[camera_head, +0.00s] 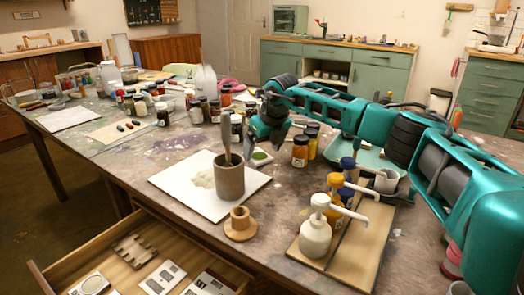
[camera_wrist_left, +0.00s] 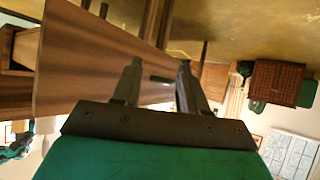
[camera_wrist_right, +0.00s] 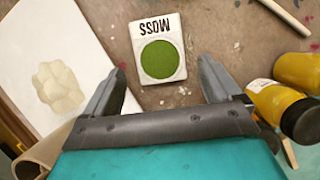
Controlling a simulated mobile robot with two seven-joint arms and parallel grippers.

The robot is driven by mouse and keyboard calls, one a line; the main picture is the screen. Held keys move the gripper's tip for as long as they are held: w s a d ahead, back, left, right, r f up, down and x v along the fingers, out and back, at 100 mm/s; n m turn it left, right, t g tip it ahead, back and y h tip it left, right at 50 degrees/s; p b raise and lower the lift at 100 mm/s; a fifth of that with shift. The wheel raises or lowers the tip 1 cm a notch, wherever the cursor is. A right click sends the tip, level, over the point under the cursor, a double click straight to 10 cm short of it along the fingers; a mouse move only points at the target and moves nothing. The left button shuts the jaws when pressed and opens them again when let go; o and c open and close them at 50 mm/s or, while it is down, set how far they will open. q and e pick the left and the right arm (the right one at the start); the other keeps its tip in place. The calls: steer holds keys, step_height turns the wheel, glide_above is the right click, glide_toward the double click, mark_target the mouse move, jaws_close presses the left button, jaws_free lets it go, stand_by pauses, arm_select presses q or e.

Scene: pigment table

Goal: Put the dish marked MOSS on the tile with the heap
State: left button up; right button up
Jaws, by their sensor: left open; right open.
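The dish marked MOSS (camera_wrist_right: 140,70), a small white square with a round well of green powder, lies on the table below my right gripper (camera_wrist_right: 160,70). The gripper is open and empty, with the dish showing between and beyond its fingertips. In the head view the dish (camera_head: 262,162) is partly hidden by the gripper (camera_head: 262,146). The white tile (camera_wrist_right: 40,35) with a pale cream heap (camera_wrist_right: 58,88) lies to the left; it also shows in the head view (camera_head: 207,208). My left gripper (camera_wrist_left: 159,68) is open and empty, away from these things.
A brown pot (camera_head: 230,182) with a pestle stands on the tile's right side. A wooden stand (camera_head: 240,225) is in front. Yellow jars (camera_wrist_right: 305,72) stand close right of my right gripper. Pump bottles (camera_head: 316,235) are at the front right. A drawer (camera_head: 130,262) is open.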

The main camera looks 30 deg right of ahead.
steer(key=p+v, duration=0.2)
steer(key=v, duration=0.8)
steer(key=shift+o, duration=0.4)
steer(key=shift+r, duration=0.2)
glide_above(263, 159)
step_height(263, 159, down, 6)
steer(key=shift+f+p, duration=0.2)
steer(key=shift+p, duration=0.2)
steer(key=b+x, duration=0.1)
steer(key=x, duration=0.4)
steer(key=shift+d+b, duration=0.15)
steer(key=shift+b, duration=0.15)
steer(key=shift+w+f, duration=0.15)
steer(key=shift+f, duration=0.05)
steer(key=shift+c, duration=1)
steer(key=c, duration=0.9)
arm_select(q)
steer(key=shift+w+a+r, duration=0.15)
steer(key=shift+a+r, duration=0.05)
steer(key=shift+r, duration=0.2)
arm_select(e)
steer(key=shift+r, duration=0.15)
steer(key=shift+c, duration=1)
